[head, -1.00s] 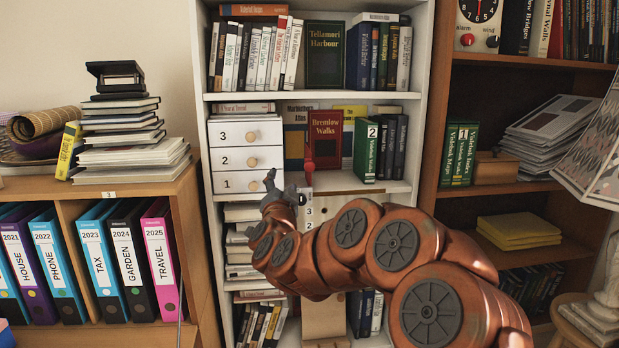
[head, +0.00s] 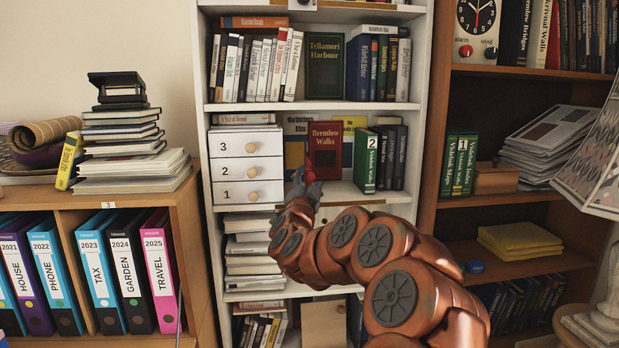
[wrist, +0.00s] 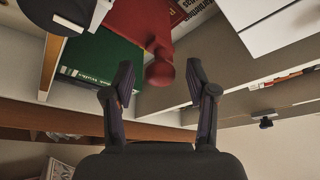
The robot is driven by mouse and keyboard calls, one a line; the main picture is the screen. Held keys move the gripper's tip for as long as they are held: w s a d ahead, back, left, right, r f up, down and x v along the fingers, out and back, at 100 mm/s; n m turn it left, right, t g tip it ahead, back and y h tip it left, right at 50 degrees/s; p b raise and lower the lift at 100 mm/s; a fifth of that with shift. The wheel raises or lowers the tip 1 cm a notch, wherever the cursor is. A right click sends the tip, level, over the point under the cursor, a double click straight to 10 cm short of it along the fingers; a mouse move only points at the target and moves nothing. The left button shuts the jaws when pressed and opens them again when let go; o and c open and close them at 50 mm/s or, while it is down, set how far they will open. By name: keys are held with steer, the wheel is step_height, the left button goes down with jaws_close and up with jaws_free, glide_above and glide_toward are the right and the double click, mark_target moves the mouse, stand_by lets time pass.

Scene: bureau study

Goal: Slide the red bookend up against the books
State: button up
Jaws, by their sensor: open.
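The red bookend (head: 310,163) stands on the middle shelf of the white bookcase, in front of the red Bremlow Walks book (head: 328,140). Its rounded red end (wrist: 159,72) shows between my fingertips in the wrist view. The green book marked 2 (head: 365,161) stands upright to the right with several dark books (head: 397,155), a gap away from the bookend. My gripper (head: 306,182) is open at the shelf's front, just before the bookend, and partly hides its lower part. I cannot tell whether a finger touches it.
A white drawer unit (head: 246,168) stands close on the left of the same shelf. The green book (wrist: 100,65) is at the left in the wrist view. The shelf above holds more books. The shelf floor between bookend and green book looks clear.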

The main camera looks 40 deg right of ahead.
steer(key=shift+x, duration=0.75)
steer(key=shift+c, duration=0.3)
jaws_close()
